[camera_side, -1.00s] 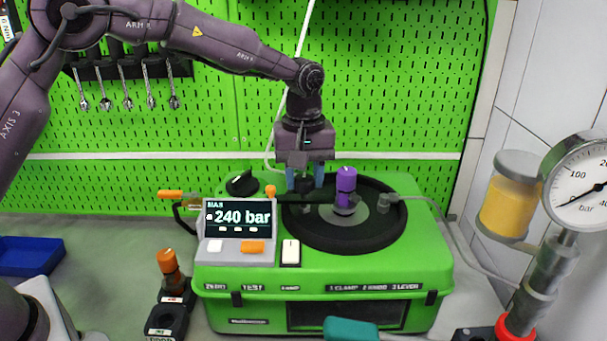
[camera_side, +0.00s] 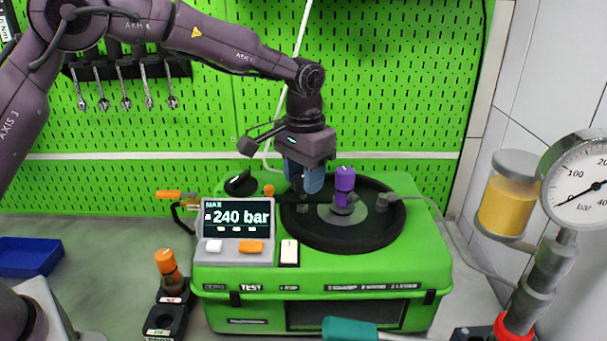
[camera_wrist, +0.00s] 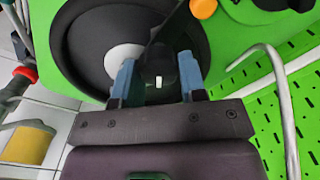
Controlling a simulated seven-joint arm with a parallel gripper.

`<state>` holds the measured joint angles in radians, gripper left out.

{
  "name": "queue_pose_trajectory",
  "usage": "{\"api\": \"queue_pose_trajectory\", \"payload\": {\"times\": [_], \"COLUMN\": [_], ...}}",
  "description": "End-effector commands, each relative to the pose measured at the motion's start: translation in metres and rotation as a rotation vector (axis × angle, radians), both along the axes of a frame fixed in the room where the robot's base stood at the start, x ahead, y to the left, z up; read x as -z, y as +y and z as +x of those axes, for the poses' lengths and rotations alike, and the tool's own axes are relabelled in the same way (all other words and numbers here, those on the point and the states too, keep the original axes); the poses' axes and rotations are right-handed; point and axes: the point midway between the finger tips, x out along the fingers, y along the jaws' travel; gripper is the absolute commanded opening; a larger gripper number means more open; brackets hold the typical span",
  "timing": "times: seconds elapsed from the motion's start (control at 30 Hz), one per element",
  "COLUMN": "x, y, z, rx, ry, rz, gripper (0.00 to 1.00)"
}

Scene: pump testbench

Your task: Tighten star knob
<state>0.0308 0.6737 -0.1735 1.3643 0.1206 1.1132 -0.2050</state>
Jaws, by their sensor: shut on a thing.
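The star knob (camera_wrist: 158,66) is dark and has a small white mark. It lies between the two blue fingers of my gripper (camera_wrist: 156,76) in the wrist view. In the side view my gripper (camera_side: 301,184) points down over the left part of the round black plate (camera_side: 375,236) and is shut on the knob. The fingers largely hide the knob there. A purple upright cylinder (camera_side: 344,181) stands just right of the fingers, at the middle of the plate, apart from them.
The green testbench (camera_side: 420,262) carries a display (camera_side: 237,217) reading MAX 240 bar. A black knob (camera_side: 240,183) and an orange knob (camera_side: 269,191) are left of the plate. A hose (camera_side: 455,245) runs right toward the pressure gauge (camera_side: 580,180). A teal-handled tool (camera_side: 348,329) lies in front.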

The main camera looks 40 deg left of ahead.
Motion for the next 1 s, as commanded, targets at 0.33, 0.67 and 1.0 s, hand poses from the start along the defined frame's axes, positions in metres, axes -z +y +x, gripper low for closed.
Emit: {"api": "queue_pose_trajectory", "payload": {"times": [0.33, 0.67, 1.0], "x": [-0.0017, -0.0018, -0.0018], "y": [-0.0012, -0.0021, -0.0030], "z": [-0.0010, -0.0016, -0.0025], "rx": [0.329, 0.641, 0.912], "ry": [0.002, 0.003, 0.003], "rz": [0.000, -0.001, 0.000], "gripper": [0.15, 0.15, 0.15]}}
